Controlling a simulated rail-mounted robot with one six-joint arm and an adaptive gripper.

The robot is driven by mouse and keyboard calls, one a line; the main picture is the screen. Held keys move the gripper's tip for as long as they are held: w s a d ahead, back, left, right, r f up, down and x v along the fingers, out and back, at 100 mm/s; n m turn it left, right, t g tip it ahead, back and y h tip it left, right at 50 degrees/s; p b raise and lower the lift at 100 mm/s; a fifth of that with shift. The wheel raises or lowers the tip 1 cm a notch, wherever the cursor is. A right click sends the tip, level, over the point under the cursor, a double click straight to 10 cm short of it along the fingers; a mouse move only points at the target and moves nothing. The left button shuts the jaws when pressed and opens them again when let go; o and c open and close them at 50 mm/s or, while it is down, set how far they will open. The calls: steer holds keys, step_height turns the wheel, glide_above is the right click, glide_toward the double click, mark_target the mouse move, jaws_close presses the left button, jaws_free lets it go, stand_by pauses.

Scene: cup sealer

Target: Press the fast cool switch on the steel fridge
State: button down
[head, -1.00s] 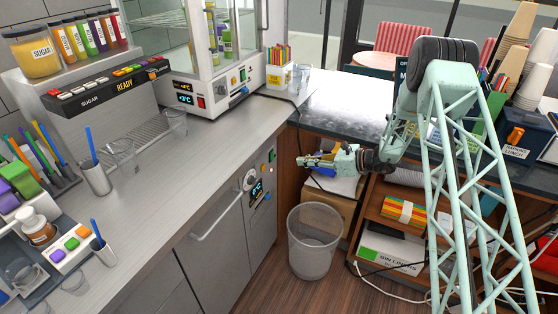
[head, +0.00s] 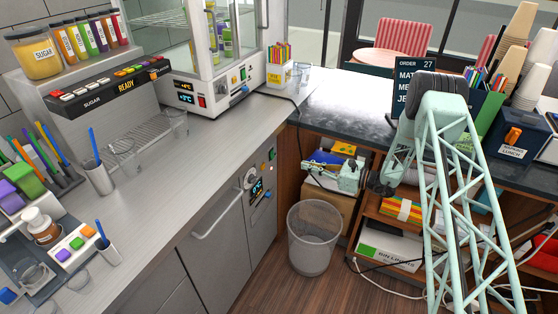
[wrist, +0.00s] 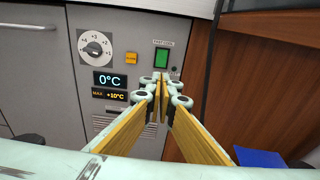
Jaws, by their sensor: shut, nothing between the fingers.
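The steel fridge (head: 225,245) is built in under the counter. Its front has a dial (wrist: 95,47), a display reading 0°C (wrist: 109,80), a small orange button (wrist: 131,57) and a green switch (wrist: 161,58) with a small, hard-to-read label above it. The green switch also shows in the head view (head: 272,155). My gripper (wrist: 163,80) is shut and empty. In the wrist view its fingertips appear just below the green switch and cover part of the panel there. In the head view my gripper (head: 305,165) is right of the fridge front, apart from it.
A wire-mesh bin (head: 313,240) stands on the floor below my gripper. Open wooden shelves (head: 395,235) with boxes are to the right. A wooden side panel (wrist: 250,80) borders the fridge. The counter edge lies above, with a dark cable hanging over it.

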mark_target(272, 155)
steer(key=shift+a, duration=0.1)
steer(key=b+x, duration=0.1)
steer(key=x, duration=1.2)
steer(key=shift+w+a, duration=0.2)
steer(key=shift+a, duration=0.15)
steer(key=shift+w+d+f+b, duration=0.15)
steer(key=shift+b, duration=0.35)
